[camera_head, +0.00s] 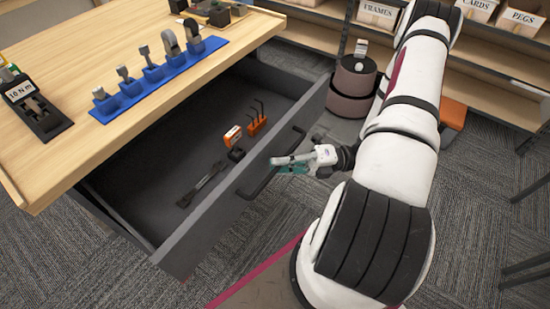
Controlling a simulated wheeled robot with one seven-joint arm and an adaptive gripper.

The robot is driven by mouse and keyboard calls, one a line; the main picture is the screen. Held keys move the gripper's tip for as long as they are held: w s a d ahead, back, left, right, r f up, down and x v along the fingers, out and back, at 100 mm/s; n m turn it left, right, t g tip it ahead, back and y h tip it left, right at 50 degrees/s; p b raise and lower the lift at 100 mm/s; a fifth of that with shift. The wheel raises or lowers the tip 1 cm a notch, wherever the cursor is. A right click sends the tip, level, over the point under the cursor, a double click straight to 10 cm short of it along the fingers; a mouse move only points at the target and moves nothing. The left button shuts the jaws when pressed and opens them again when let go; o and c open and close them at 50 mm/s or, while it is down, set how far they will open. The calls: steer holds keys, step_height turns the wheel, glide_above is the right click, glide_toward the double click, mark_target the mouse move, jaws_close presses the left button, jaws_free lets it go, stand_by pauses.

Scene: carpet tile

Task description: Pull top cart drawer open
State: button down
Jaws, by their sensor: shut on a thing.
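The top drawer (185,247) of the wood-topped cart (110,150) stands well open, with its grey inside showing. Its dark bar handle (262,182) runs along the outer front face. My gripper (278,164) is at the far half of the handle, shut on it. The fingertips partly cover the handle there, so the exact contact is hidden. In the drawer lie a dark wrench (202,185), a small orange and white box (233,135), a small black item (236,155) and an orange holder with hex keys (257,122).
On the cart top are a blue rack (160,82) of tools and a black device (38,108) at the left. A round dark bin (352,85) stands beyond the drawer. Shelves with labelled boxes (378,14) line the back. Carpet is clear below the drawer front.

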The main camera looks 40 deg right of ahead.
steer(key=shift+d, duration=0.1)
stand_by(0.3)
steer(key=c, duration=1.9)
jaws_free()
steer(key=shift+s, duration=0.1)
steer(key=v, duration=1.2)
